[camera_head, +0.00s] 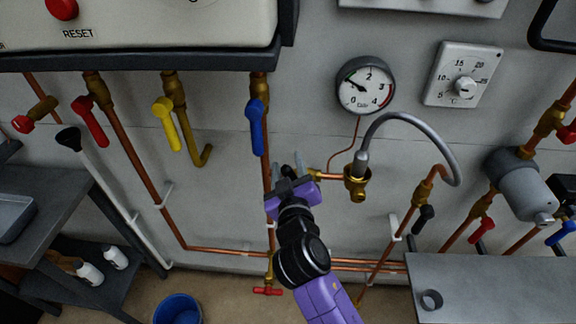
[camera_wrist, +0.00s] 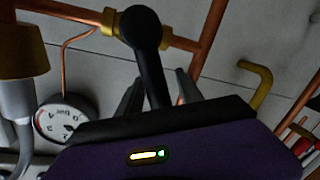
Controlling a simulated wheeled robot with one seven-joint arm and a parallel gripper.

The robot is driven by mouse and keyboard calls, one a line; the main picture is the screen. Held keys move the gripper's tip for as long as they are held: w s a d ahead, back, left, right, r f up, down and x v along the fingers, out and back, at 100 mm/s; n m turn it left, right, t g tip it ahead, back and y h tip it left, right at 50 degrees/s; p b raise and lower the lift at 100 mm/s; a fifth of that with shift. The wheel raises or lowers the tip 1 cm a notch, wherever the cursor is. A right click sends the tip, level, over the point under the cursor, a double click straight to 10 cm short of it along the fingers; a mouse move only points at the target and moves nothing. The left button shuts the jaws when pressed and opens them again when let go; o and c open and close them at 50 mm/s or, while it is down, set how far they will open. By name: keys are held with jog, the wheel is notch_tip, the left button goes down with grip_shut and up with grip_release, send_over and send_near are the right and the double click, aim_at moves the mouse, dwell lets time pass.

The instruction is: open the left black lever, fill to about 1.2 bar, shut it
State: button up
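The left black lever (camera_wrist: 153,65) hangs from a brass valve on a copper pipe in the wrist view. My gripper (camera_wrist: 160,80) has its two fingers apart, one on each side of the lever's handle, with gaps showing. In the head view my gripper (camera_head: 286,168) is at the brass fitting left of the hose end, and it hides the lever. The round pressure gauge (camera_head: 365,86) is on the wall above right. Its needle points to the upper left, near 1; the exact reading is too small to tell. The gauge also shows in the wrist view (camera_wrist: 65,120).
A grey hose (camera_head: 420,122) arches from the brass fitting to the right pipe, where another black lever (camera_head: 424,217) hangs. A blue lever (camera_head: 256,125) is just above my gripper; yellow (camera_head: 166,123) and red (camera_head: 90,121) levers are further left. A grey bench (camera_head: 490,285) stands lower right.

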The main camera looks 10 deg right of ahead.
jog(key=s+a+b, duration=0.1)
jog(key=s, duration=0.6)
jog(key=shift+s+r+b, duration=0.35)
jog(key=shift+b, duration=0.05)
dwell(6.2)
